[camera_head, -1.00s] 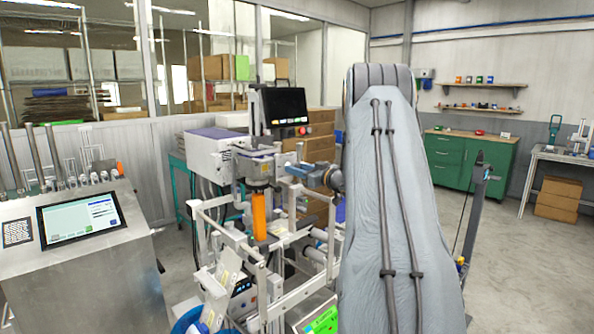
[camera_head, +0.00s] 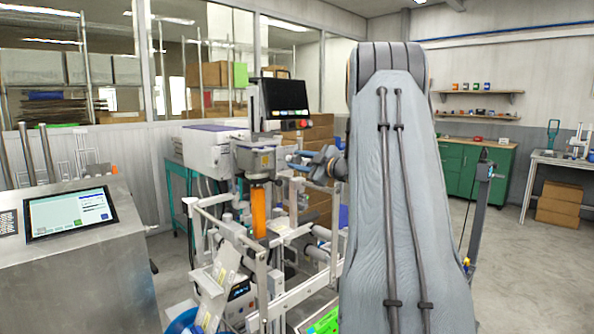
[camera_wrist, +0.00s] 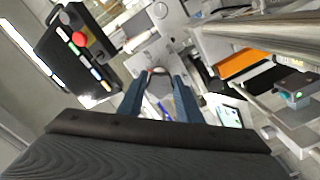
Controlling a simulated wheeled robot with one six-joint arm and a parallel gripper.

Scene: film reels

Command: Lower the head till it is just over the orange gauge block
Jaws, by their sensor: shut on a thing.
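The machine's head (camera_head: 257,160) is a grey and white unit on a vertical column, with a dark lower end. The orange gauge block (camera_head: 259,212) stands upright directly below it. The head's lower end looks very close to the block's top; I cannot tell whether they touch. My gripper (camera_head: 300,160) is at the head's right side. In the wrist view, its blue fingers (camera_wrist: 160,90) are shut on a small dark rounded handle (camera_wrist: 160,72) on a light grey part. The block also shows in the wrist view, as an orange shape (camera_wrist: 245,62) at right.
A dark control screen with buttons (camera_head: 285,100) stands just behind the head. White frame rails (camera_head: 280,295) surround the block's lower part. A steel cabinet with a touchscreen (camera_head: 70,212) is at left. Open floor (camera_head: 520,270) lies at right.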

